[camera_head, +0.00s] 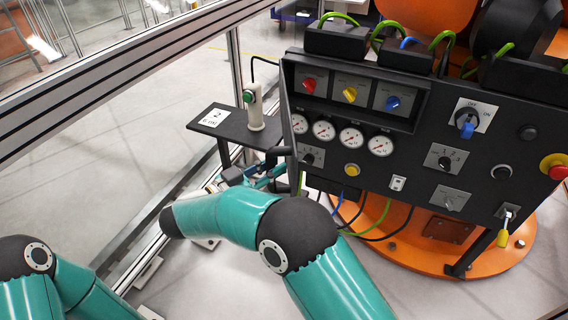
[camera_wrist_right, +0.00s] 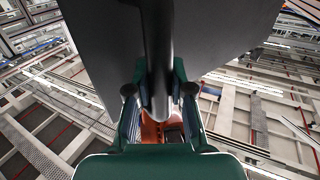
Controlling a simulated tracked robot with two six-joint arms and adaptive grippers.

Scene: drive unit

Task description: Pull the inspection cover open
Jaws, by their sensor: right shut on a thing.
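In the right wrist view, a large dark flat surface (camera_wrist_right: 100,45), which looks like the inspection cover, fills the upper part. A dark upright bar (camera_wrist_right: 157,60), likely its handle, runs down its middle. My right gripper (camera_wrist_right: 159,98) is shut on this bar, one finger on each side. In the head view my right gripper (camera_head: 272,170) is at the left edge of the black control panel (camera_head: 320,172), partly hidden by my arm. The cover's face and any hinge are hidden there. My left gripper is out of view; only its arm shows at lower left.
The panel carries gauges (camera_head: 351,139), knobs and a red emergency stop (camera_head: 556,166). An orange base (camera_head: 480,248) and loose cables lie below the panel.

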